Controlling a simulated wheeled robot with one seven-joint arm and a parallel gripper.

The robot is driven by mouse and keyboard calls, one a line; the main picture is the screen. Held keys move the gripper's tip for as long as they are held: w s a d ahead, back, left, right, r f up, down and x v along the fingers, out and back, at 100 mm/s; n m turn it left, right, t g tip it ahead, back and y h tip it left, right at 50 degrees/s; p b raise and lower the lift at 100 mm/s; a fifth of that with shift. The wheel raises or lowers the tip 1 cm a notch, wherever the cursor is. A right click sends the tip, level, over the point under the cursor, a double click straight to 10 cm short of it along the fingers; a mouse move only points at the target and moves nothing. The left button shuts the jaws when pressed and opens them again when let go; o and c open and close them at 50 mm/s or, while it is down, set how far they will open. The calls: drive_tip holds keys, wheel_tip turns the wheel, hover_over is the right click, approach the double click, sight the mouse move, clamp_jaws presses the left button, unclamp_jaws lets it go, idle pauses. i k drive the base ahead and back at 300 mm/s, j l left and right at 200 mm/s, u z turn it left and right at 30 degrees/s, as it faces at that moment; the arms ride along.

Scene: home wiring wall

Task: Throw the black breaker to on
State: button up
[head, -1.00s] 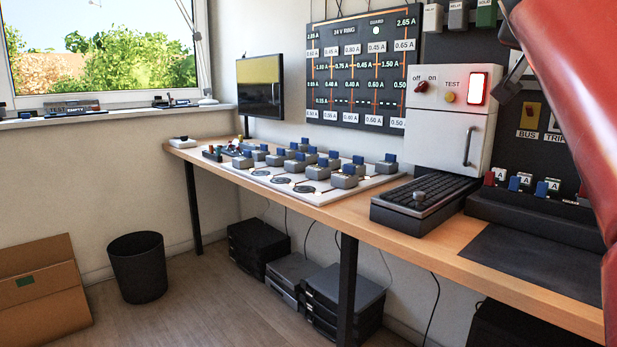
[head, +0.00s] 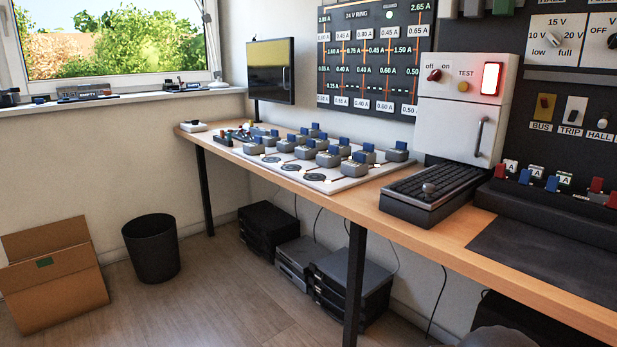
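I cannot make out a black breaker for certain. The dark wall panel (head: 560,85) at the right carries a BUS switch (head: 543,107) with a tan plate, a TRIP switch (head: 574,110) with a pale plate, and a HALL switch (head: 602,123). A dial marked low and full (head: 556,42) sits above them. A black knob marked OFF (head: 613,42) is cut by the right edge. The white box (head: 460,112) left of the panel has a red off/on knob (head: 434,75), a TEST button (head: 463,86) and a lit lamp (head: 491,79). My gripper is not in view.
A long wooden bench (head: 457,245) runs along the wall. It bears a white board (head: 345,183) with several grey blocks, a black keyboard-like unit (head: 432,195) and a dark mat (head: 550,262). A black bin (head: 151,250) and cardboard box (head: 50,285) stand on otherwise clear floor (head: 215,300) at left.

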sight(572, 117)
drive_tip(key=k+z, duration=0.1)
drive_tip(key=z, duration=0.3)
drive_tip(key=k+z, duration=0.1)
drive_tip(key=z, duration=0.25)
drive_tip(key=k+z, duration=0.1)
drive_tip(key=z, duration=0.3)
drive_tip(key=i+j, duration=0.15)
drive_tip(key=i, duration=0.35)
